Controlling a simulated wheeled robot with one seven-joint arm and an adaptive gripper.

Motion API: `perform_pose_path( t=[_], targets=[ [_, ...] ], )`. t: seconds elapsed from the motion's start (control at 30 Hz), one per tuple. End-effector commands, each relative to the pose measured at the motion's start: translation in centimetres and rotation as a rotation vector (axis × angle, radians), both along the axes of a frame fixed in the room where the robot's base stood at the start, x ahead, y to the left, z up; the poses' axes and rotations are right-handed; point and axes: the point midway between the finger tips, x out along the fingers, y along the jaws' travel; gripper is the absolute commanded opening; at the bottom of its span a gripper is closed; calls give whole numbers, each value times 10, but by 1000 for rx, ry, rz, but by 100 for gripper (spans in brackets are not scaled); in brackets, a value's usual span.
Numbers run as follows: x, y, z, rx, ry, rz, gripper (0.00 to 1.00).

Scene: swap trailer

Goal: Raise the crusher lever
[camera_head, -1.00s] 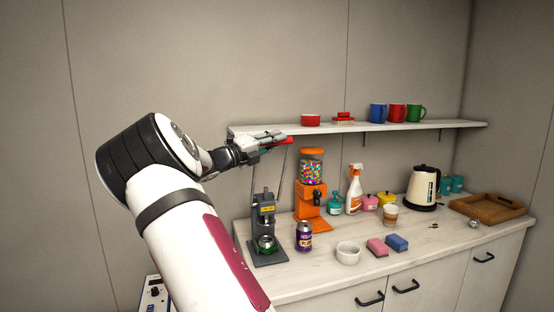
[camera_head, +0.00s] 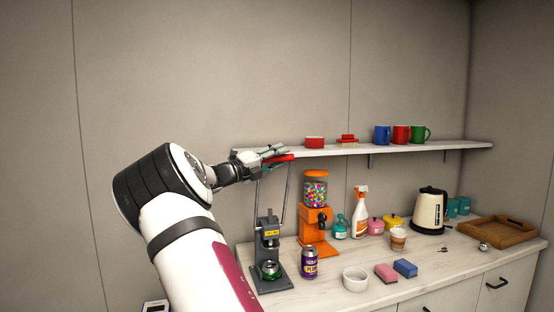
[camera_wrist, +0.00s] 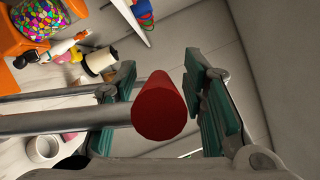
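The can crusher (camera_head: 269,246) stands on the counter at left in the head view, a grey frame with a yellow label and a green can (camera_head: 270,268) in its base. Its lever has two thin metal rods (camera_head: 285,195) rising steeply to a red handle (camera_head: 281,158) near shelf height. My gripper (camera_head: 268,153) is at this handle. A rod also shows there (camera_wrist: 60,122).
A shelf (camera_head: 350,150) with red, blue and green mugs runs behind my gripper. An orange gumball machine (camera_head: 316,215) stands right beside the crusher. A purple can (camera_head: 309,263) and a white bowl (camera_head: 356,279) stand on the counter in front.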

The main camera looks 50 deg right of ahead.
Motion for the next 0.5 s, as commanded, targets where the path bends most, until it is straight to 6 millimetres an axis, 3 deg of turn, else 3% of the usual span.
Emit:
perform_pose_path(
  t=[0.27, 0.5],
  targets=[
    [2, 3, -2, 2, 1, 3, 40],
    [9, 37, -7, 2, 1, 6, 40]
  ],
)
